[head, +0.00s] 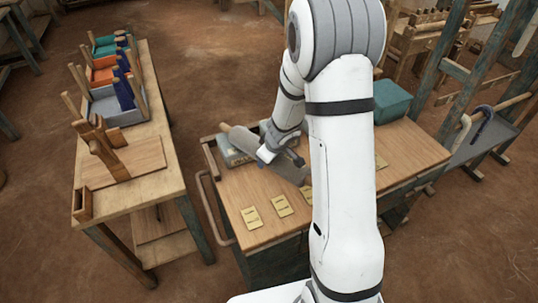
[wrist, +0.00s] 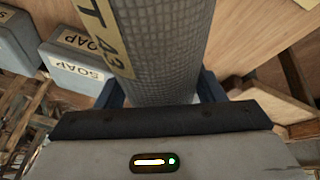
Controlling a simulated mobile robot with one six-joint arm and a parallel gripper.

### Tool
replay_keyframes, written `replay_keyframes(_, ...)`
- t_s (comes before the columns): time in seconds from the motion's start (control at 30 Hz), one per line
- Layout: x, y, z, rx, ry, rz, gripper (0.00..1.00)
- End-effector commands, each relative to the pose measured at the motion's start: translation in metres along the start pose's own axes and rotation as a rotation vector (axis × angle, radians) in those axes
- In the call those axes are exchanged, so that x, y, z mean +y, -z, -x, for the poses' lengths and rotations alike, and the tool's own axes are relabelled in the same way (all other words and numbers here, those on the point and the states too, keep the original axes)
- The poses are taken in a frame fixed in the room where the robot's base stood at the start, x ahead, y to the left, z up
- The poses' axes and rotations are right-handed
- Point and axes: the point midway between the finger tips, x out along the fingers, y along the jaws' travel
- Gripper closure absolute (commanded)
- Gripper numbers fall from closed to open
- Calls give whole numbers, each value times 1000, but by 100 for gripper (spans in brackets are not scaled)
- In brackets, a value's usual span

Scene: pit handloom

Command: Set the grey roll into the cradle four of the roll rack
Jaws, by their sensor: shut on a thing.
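The grey roll (head: 246,141) is a thick cylinder with a pale thin end at its upper left. It lies slantwise over the wooden-topped cart. In the wrist view the roll (wrist: 165,50) fills the upper middle, with a woven-looking surface and a yellow printed band partly in sight. My gripper (head: 283,155) is shut on the roll, with a blue finger on each side of it in the wrist view. I cannot tell whether the roll touches the cart top. I cannot make out the roll rack's cradle four for certain; my arm hides part of the cart.
Grey soap boxes (wrist: 82,70) stand close beside the roll. Several yellow plates (head: 281,205) lie on the cart top (head: 262,184). A teal box (head: 391,101) is at its back. A bench (head: 150,187) with trays stands left. A frame with rods (head: 485,128) is at right.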

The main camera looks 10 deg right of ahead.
Motion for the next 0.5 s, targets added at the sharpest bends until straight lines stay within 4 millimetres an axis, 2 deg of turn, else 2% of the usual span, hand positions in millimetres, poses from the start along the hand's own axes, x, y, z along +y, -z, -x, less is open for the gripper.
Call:
replay_keyframes(0.23,-1,-1,-4,1,-1,1,82)
replay_keyframes(0.27,-1,-2,-4,0,0,1,37)
replay_keyframes(0.5,-1,-2,-4,0,0,1,17)
